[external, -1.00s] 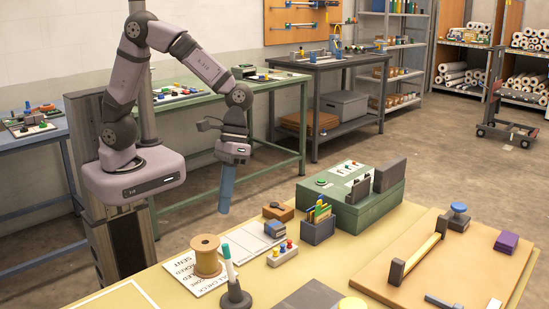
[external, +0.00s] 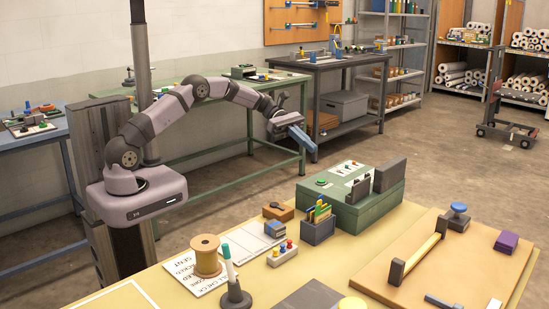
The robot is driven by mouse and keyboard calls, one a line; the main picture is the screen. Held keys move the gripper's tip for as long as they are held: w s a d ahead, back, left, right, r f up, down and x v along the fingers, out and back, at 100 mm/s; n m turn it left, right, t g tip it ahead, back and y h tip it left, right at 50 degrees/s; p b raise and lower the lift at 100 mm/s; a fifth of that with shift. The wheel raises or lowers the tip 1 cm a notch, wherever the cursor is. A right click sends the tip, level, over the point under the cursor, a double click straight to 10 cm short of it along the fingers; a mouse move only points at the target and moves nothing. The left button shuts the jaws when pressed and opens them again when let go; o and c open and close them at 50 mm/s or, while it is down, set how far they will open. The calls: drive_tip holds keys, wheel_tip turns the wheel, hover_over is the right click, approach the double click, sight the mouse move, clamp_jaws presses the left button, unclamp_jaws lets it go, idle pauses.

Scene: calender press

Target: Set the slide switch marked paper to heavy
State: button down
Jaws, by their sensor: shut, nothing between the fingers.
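The calender press is a green box-shaped machine (external: 352,212) on the yellow table, with a green button and pale panels on its sloped top and dark grey blocks at its right end. The slide switch marked paper cannot be made out at this size, nor can its setting. My gripper (external: 305,142) is in the air, up and to the left of the machine in the picture, well apart from it. Its blue-grey fingers are shut with nothing between them and point down to the right.
On the yellow table (external: 215,287), a pen holder (external: 317,224) stands close at the machine's front left. A spool (external: 206,256), a marker in a stand (external: 234,288) and small blocks lie further left. A tan board (external: 440,262) with a yellow bar lies right. The air above the machine is clear.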

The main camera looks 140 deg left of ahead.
sight(340, 166)
drive_tip(key=shift+n+t+y, duration=0.5)
drive_tip(key=shift+n+y, duration=0.1)
drive_tip(key=shift+n, duration=0.1)
drive_tip(key=s+a, duration=0.1)
drive_tip(key=s, duration=0.1)
drive_tip(key=s+a, duration=0.2)
drive_tip(key=shift+r, duration=0.15)
drive_tip(key=shift+r+p+x, duration=0.2)
drive_tip(key=shift+p+x, duration=0.3)
drive_tip(key=shift+x, duration=1.8)
drive_tip(key=shift+r+p+x, duration=0.2)
drive_tip(key=shift+p+x, duration=0.3)
drive_tip(key=shift+x, duration=1.8)
drive_tip(key=shift+r+p+x, duration=0.2)
drive_tip(key=shift+p+x, duration=0.3)
drive_tip(key=shift+x, duration=1.85)
drive_tip(key=shift+w+d, duration=0.1)
drive_tip(key=shift+w, duration=0.15)
drive_tip(key=shift+w, duration=0.8)
drive_tip(key=shift+s, duration=0.15)
